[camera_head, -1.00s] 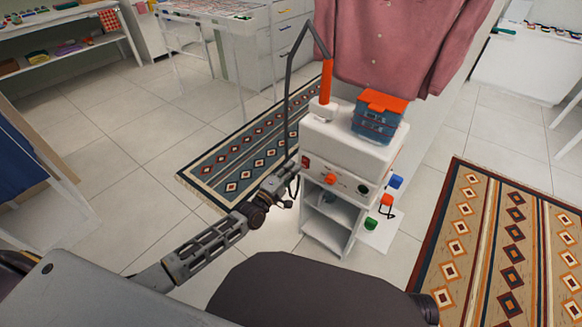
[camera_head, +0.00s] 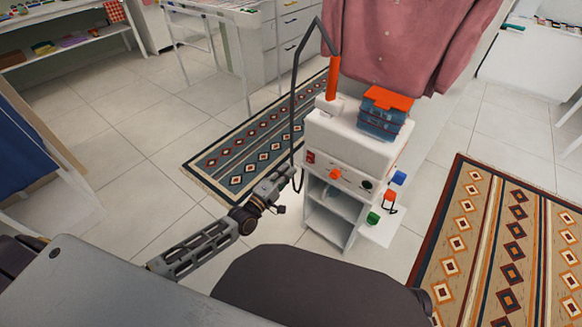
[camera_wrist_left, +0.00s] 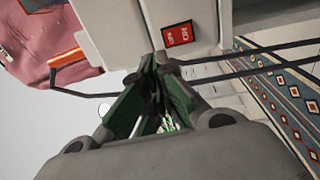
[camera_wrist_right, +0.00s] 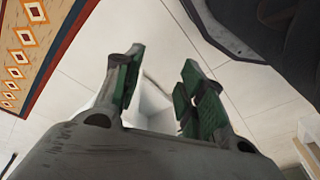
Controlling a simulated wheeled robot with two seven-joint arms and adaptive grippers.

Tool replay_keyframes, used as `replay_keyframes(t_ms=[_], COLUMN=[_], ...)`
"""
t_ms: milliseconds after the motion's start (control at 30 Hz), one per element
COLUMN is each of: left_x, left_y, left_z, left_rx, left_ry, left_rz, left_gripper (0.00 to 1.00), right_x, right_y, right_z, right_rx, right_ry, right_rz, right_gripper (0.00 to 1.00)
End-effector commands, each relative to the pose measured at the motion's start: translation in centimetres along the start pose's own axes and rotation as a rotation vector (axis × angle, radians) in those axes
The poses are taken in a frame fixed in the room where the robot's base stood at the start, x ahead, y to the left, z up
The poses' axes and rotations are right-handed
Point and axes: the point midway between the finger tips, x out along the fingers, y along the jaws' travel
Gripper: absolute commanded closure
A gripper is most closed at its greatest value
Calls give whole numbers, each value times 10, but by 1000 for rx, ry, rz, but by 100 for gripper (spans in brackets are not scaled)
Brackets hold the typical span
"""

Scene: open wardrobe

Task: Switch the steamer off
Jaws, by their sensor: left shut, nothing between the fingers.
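The steamer (camera_head: 345,140) is a white box on a small white stand. Its front has a red rocker switch (camera_head: 310,157) at the left end, an orange knob (camera_head: 335,174) and a dark round part. The switch shows large in the left wrist view (camera_wrist_left: 178,34), with white lettering; I cannot tell which side is pressed. My left gripper (camera_head: 291,170) is shut and empty, just left of the steamer's front and slightly below the switch. Its fingertips (camera_wrist_left: 161,60) appear close to the switch, apparently apart from it. My right gripper (camera_wrist_right: 163,62) is open and empty.
The black hose (camera_head: 294,110) hangs beside my left gripper and rises to the orange steam handle (camera_head: 332,78). A blue box with an orange lid (camera_head: 383,112) sits on the steamer. A pink shirt (camera_head: 400,40) hangs behind. Patterned rugs (camera_head: 510,235) lie on the tiled floor.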

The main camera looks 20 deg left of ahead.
Motion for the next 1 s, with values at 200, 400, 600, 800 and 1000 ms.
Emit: replay_keyframes(t_ms=[200, 400, 600, 800, 1000], left_x=[-21, -36, -44, -45, -44], left_y=[6, 9, 11, 11, 11], left_z=[0, 0, 0, 0, 0], left_rx=[0, 0, 0, 0, 0], left_ry=[-1, 0, 0, 0, 0], left_rz=[-2, -1, -1, 0, 0], left_gripper=[100, 100, 100, 100, 100], right_x=[5, 10, 14, 13, 12], right_y=[0, 2, 2, 3, 3], right_z=[4, 8, 10, 6, 4], right_rx=[2, 3, 4, 4, 4], right_ry=[-11, -23, -31, -26, -22], right_rz=[1, 4, 5, 5, 6], right_gripper=[60, 60, 60, 60, 60])
